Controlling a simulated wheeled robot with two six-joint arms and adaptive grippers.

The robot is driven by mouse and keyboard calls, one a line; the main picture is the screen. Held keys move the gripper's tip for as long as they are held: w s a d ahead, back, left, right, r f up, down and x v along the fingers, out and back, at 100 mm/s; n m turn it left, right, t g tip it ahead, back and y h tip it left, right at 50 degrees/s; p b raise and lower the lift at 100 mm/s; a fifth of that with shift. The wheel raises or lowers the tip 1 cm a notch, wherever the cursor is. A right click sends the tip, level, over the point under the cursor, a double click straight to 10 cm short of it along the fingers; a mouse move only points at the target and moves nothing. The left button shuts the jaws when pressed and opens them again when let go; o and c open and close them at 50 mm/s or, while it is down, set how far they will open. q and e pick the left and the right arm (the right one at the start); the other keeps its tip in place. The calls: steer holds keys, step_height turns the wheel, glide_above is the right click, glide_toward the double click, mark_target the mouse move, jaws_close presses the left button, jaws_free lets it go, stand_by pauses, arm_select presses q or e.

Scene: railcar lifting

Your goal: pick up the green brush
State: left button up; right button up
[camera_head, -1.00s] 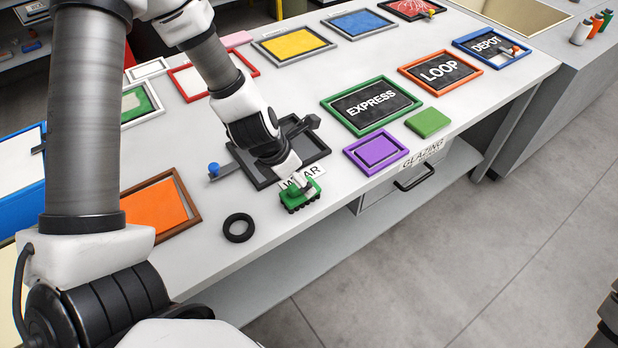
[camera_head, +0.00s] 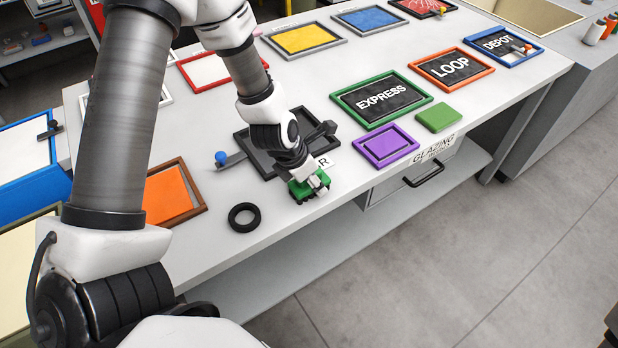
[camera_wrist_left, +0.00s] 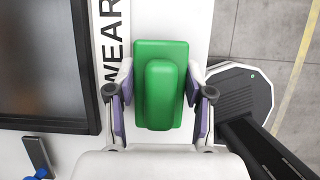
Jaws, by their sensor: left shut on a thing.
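The green brush (camera_head: 302,190) sits at the front edge of the white table, beside the dark-framed tray and its partly covered "WEAR" label. In the left wrist view the brush (camera_wrist_left: 162,60) shows as a green block with a raised handle on top. My left gripper (camera_head: 313,183) is over the brush from above. Whether the brush is clear of the tabletop cannot be told. My right gripper is not in view.
A black ring (camera_head: 243,217) lies left of the brush near the table edge. A purple frame (camera_head: 386,146), a green block (camera_head: 438,117) and the green-framed EXPRESS board (camera_head: 381,99) lie to the right. A dark tray (camera_head: 262,160) with a blue-knobbed lever is behind.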

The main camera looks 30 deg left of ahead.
arm_select(q)
steer(key=shift+r, duration=0.5)
step_height(320, 180, up, 17)
steer(key=p, duration=1.2)
steer(key=shift+f, duration=0.1)
steer(key=o, duration=0.6)
steer(key=c, duration=0.4)
